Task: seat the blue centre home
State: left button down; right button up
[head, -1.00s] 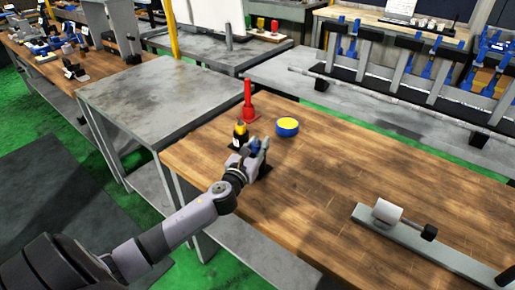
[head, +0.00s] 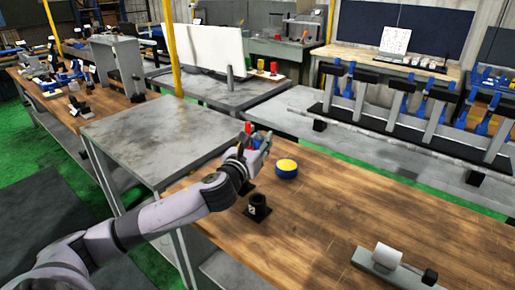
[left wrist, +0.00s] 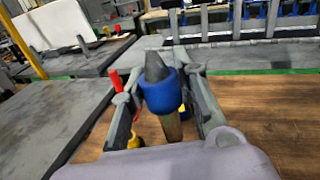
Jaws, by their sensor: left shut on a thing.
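The blue centre (left wrist: 158,92), a blue collar with a dark grey cone tip and a metallic shank, is between the fingers of my left gripper (left wrist: 160,86) in the left wrist view. The cone points up in that picture. In the head view my left gripper (head: 262,140) is shut on it and holds it raised over the far left part of the wooden bench. A black socket holder (head: 257,206) on a square base stands on the bench below and nearer, with its top uncovered. A grey rail fixture with a white cylinder (head: 388,256) lies at the front right.
A blue tin with a yellow top (head: 286,166) stands right of the gripper. A red upright piece (left wrist: 115,80) shows left of the fingers in the left wrist view. The wooden bench (head: 340,215) is clear in its middle. A grey table (head: 160,130) adjoins at left.

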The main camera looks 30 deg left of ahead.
pick_arm(q)
jog(key=d+f+n+g+h+b, duration=0.1)
jog(key=d+f+n+b, duration=0.1)
jog(key=d+f+n, duration=0.3)
jog(key=w+d+f+n+h+b, duration=0.1)
jog(key=d+f+n+b, duration=0.2)
jog(key=d+f, duration=0.5)
jog(key=d+f+n+g+h+b, duration=0.1)
jog(key=d+f+n+h+b, duration=0.1)
jog(key=d+f+n, duration=0.4)
jog(key=shift+w+d+f+n+g+b, duration=0.2)
jog(key=shift+d+f+b, duration=0.25)
jog(key=shift+f, duration=0.2)
jog(key=shift+w+d+f+n+g+b, duration=0.1)
jog(key=shift+w+d+f+b, duration=0.1)
jog(key=shift+d+f+b, duration=0.3)
jog(key=shift+d+f, duration=0.2)
jog(key=shift+d, duration=0.05)
jog(key=shift+p, duration=0.3)
jog(key=shift+a+r, duration=0.1)
jog(key=shift+p, duration=0.45)
jog(key=shift+s+d, duration=0.15)
jog(key=shift+d, duration=1.35)
jog(key=shift+s+d, duration=0.1)
jog(key=shift+d, duration=1.35)
jog(key=shift+p, duration=0.4)
